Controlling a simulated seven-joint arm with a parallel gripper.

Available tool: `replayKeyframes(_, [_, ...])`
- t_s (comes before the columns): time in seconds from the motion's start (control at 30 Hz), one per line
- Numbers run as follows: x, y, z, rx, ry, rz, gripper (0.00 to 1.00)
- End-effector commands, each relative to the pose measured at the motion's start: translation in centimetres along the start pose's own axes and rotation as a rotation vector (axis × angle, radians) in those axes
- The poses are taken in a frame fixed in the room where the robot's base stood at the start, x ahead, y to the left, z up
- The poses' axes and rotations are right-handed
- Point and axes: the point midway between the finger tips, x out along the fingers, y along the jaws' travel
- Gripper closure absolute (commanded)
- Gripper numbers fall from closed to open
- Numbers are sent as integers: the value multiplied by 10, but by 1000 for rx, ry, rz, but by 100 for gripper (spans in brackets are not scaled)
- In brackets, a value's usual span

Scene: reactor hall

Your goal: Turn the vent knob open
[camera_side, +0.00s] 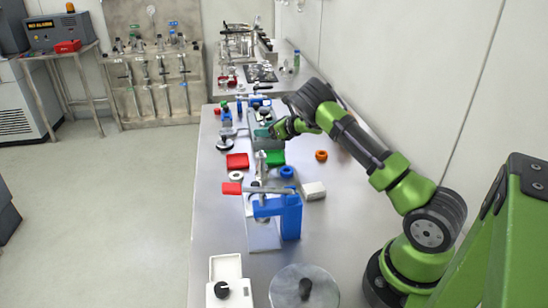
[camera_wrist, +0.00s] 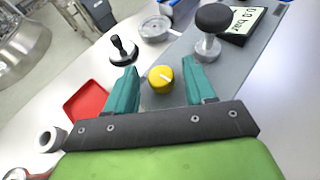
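A round yellow knob (camera_wrist: 161,79) with a white pointer line sits on a grey plate (camera_wrist: 222,78) in the wrist view. It appears to be the vent knob. The line slants from upper left to lower right. My gripper (camera_wrist: 160,85) is open, with one teal finger on each side of the knob and a gap on both sides. I cannot tell whether the fingertips are level with the knob. In the side view my gripper (camera_side: 268,132) is low over the far part of the bench and hides the knob.
A black-topped metal post (camera_wrist: 208,45) stands on the plate right of the knob, by a display (camera_wrist: 243,22) reading about 0.0 bar. A black-handled disc (camera_wrist: 122,50) and a red tray (camera_wrist: 86,101) lie left. A blue clamp stand (camera_side: 290,215) stands on the nearer bench.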

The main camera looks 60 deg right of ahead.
Motion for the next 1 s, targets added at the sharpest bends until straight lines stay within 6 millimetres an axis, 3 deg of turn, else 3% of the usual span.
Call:
replayKeyframes(0.03, [0, 0, 0, 0, 0, 0, 54])
replayKeyframes(0.33, [0, 0, 0, 0, 0, 0, 100])
replayKeyframes(0.67, [0, 2, 0, 20, 1, -45, 100])
replayKeyframes(1.0, [1, 7, -1, 110, 3, -264, 100])
